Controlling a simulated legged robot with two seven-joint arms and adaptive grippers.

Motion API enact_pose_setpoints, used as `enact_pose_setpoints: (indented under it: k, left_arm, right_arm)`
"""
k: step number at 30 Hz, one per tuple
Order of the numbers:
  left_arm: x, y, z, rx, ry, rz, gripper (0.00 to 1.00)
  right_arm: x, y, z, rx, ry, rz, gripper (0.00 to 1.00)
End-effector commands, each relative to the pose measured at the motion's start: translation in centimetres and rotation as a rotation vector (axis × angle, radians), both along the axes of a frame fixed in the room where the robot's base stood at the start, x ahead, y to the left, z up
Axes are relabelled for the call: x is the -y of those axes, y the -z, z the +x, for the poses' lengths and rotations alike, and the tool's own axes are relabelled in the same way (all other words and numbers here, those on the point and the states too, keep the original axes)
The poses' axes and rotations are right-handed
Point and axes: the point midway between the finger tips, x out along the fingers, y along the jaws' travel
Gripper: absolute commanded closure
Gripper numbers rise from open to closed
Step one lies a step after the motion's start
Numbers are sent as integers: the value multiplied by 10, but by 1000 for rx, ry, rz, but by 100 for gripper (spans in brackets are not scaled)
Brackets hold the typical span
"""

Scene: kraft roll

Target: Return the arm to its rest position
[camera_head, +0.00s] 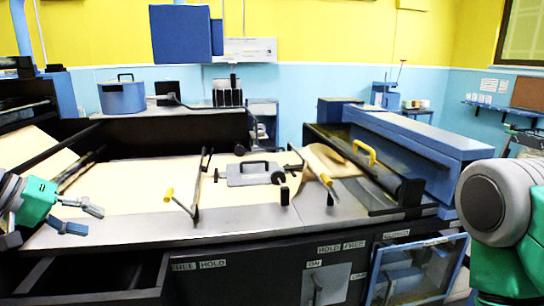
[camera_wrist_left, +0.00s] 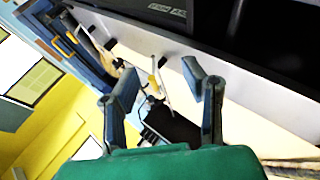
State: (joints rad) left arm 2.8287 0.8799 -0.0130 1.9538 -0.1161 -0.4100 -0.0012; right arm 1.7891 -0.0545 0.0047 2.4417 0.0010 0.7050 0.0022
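My left gripper (camera_head: 92,220) is at the left edge of the head view, in front of the table's left front part. Its two fingers are spread with nothing between them. In the left wrist view the fingers (camera_wrist_left: 165,80) also stand apart and empty, with the table and its yellow-handled levers beyond them. My right arm (camera_head: 500,225) shows as a grey and green joint at the right edge of the head view. My right gripper is out of view.
A long machine table (camera_head: 130,232) with pale paper spans the middle. On it are a grey plate with a black handle (camera_head: 262,174), a lever with a yellow grip (camera_head: 180,202) and curled paper (camera_head: 328,160). A blue housing (camera_head: 420,140) stands right. An open drawer (camera_head: 85,280) is below left.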

Motion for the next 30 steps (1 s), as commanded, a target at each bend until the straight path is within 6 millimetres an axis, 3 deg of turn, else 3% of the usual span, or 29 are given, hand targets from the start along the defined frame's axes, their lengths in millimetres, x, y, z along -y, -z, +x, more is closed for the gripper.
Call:
enact_pose_setpoints:
  k: [11,17,20,23,27,30]
  left_arm:
    - [25,96,-13,-94,-6,145,61]
    - [44,180,-39,-170,14,266,61]
    - [57,241,-65,-221,44,354,61]
    - [71,306,-105,-275,96,451,61]
    - [89,384,-175,-335,194,573,61]
    - [99,424,-225,-364,271,637,61]
  right_arm:
    - [0,21,1,2,0,0,60]
    - [0,38,1,1,0,0,60]
    - [0,52,1,1,0,0,60]
    - [0,67,1,1,0,0,60]
    - [0,86,1,1,0,0,60]
    - [0,98,1,1,0,0,60]
